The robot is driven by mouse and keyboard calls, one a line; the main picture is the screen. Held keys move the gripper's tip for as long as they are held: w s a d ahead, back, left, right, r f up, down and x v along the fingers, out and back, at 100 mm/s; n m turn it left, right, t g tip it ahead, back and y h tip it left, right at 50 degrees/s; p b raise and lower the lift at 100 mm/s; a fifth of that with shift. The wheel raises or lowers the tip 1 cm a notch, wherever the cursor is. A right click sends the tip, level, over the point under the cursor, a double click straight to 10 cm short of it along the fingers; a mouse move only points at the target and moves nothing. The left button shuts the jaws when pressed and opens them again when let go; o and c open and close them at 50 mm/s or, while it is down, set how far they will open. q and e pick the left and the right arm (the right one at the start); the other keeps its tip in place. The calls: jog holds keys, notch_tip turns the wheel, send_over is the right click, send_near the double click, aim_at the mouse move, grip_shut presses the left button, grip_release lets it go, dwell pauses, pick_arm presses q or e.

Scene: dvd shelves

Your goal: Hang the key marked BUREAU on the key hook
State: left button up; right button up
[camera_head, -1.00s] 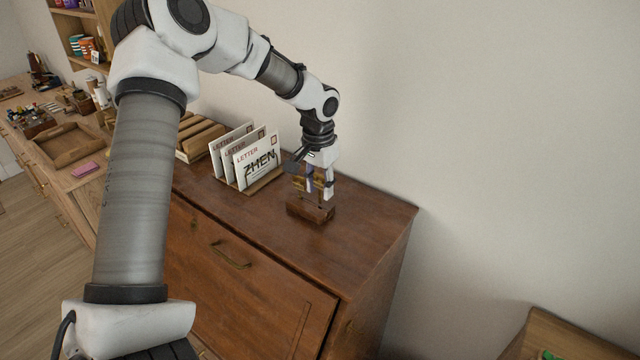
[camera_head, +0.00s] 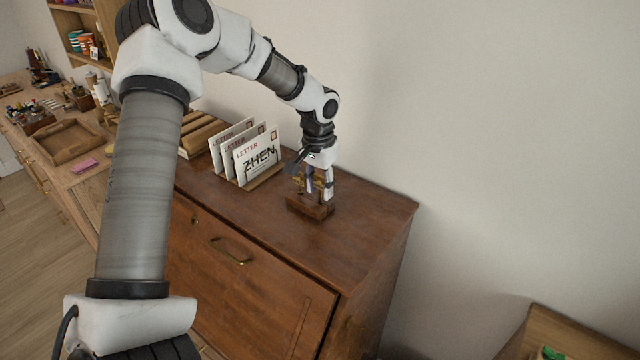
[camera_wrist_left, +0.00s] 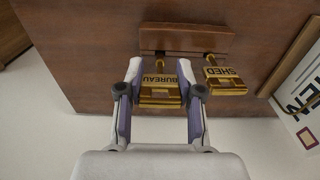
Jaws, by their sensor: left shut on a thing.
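The BUREAU key (camera_wrist_left: 158,92) has a brass-coloured body with its name on it. It sits between the fingers of my left gripper (camera_wrist_left: 160,72), which is shut on it. In the head view the left gripper (camera_head: 318,190) points down at the wooden key hook stand (camera_head: 311,208) on the cabinet. The stand's wooden base also shows in the wrist view (camera_wrist_left: 187,38), just beyond the fingertips. A second key marked SHED (camera_wrist_left: 226,80) is at the stand, right of my fingers. I cannot tell whether the BUREAU key touches its hook. My right gripper is out of view.
A letter rack (camera_head: 245,155) with several letters, one marked ZHEN, stands left of the stand on the cabinet top (camera_head: 360,225). The wall (camera_head: 480,120) is close behind. The cabinet top is clear in front and to the right.

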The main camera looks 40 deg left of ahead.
aim_at(319, 197)
pick_arm(q)
jog(key=shift+f+b, duration=0.3)
jog(key=shift+f, duration=0.6)
jog(key=o, duration=1.2)
jog(key=shift+r, duration=0.15)
jog(key=r, duration=1.1)
jog(key=shift+s+r, duration=0.2)
jog(key=shift+r, duration=0.2)
